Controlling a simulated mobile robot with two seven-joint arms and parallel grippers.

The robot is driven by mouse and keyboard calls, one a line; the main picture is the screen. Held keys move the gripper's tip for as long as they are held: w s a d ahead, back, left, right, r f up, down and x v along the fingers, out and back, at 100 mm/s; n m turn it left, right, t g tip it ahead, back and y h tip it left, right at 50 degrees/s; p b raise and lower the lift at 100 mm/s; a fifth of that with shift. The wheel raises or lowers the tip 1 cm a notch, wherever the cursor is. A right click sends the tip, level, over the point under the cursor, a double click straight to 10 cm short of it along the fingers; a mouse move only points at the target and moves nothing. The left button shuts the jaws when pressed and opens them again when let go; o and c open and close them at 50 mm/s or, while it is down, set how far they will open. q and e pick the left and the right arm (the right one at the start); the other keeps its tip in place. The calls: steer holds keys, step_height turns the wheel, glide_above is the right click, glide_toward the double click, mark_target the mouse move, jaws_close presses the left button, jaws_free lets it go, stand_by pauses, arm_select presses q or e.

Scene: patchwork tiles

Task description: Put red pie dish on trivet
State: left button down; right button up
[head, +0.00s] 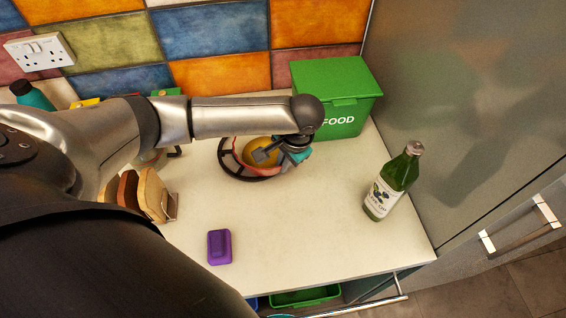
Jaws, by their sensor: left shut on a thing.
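My left gripper (263,157) reaches down from the wrist at the back middle of the counter and is shut on the red pie dish, at its right side. The dish shows as a thin red rim (236,158) around a yellow inside (257,147); my wrist hides much of its right part. The dark, round, spoked trivet (226,164) shows below and around the dish. The dish is over the trivet; I cannot tell whether it touches. My right gripper is not in view.
A green food bin (340,95) stands close behind my wrist. A green bottle (392,182) stands at the right, and a purple block (219,247) lies in front. A rack with bread slices (153,196) is at the left. The counter's front middle is clear.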

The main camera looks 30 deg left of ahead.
arm_select(q)
steer(key=shift+f, duration=0.1)
steer(key=c, duration=1)
jaws_free()
steer(key=p+v, duration=0.1)
steer(key=v, duration=1.1)
steer(key=shift+p, duration=0.4)
steer(key=shift+s+d, duration=0.1)
